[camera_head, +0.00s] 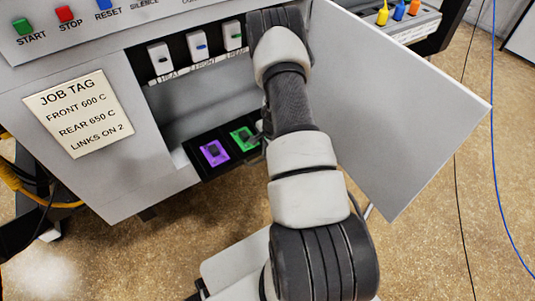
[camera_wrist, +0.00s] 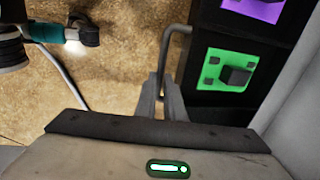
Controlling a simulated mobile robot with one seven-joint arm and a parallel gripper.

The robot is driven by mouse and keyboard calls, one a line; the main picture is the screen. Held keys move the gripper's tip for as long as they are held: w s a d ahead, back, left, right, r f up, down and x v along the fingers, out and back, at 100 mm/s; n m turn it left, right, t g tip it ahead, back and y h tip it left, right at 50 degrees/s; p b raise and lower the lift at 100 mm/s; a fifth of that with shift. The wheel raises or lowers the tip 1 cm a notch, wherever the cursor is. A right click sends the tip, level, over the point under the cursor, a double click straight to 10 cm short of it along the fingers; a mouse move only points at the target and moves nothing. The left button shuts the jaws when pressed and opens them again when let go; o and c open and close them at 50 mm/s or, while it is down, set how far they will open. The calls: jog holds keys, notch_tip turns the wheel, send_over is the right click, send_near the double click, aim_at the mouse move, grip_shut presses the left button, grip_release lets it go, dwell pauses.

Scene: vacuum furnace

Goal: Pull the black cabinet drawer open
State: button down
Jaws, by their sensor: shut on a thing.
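The black drawer (camera_head: 222,168) sits low in the white cabinet. Its inside shows from above, so it stands at least partly open. In it are a purple pad (camera_head: 214,153) and a green pad (camera_head: 243,138), each with a dark block. In the wrist view the drawer's black edge (camera_wrist: 200,60) and its thin grey bar handle (camera_wrist: 176,29) show. My gripper (camera_wrist: 163,98) is shut on the handle, with its fingers on either side of the bar. In the head view my arm hides the handle and most of the gripper.
A white door panel (camera_head: 410,110) stands open right of my arm. A job tag (camera_head: 73,113) is on the cabinet front. Several switches (camera_head: 202,48) are above the drawer. Yellow cables (camera_head: 25,185) lie at left. Speckled floor (camera_head: 150,250) in front looks clear.

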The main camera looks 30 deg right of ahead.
dwell(0.3)
jog(key=c, duration=1.8)
grip_release()
jog(key=shift+c, duration=0.2)
jog(key=shift+r, duration=0.15)
jog(key=s+r+p, duration=0.3)
jog(key=r+p, duration=0.1)
jog(key=r, duration=1.3)
jog(key=shift+s, duration=0.15)
jog(key=shift+d+f, duration=0.1)
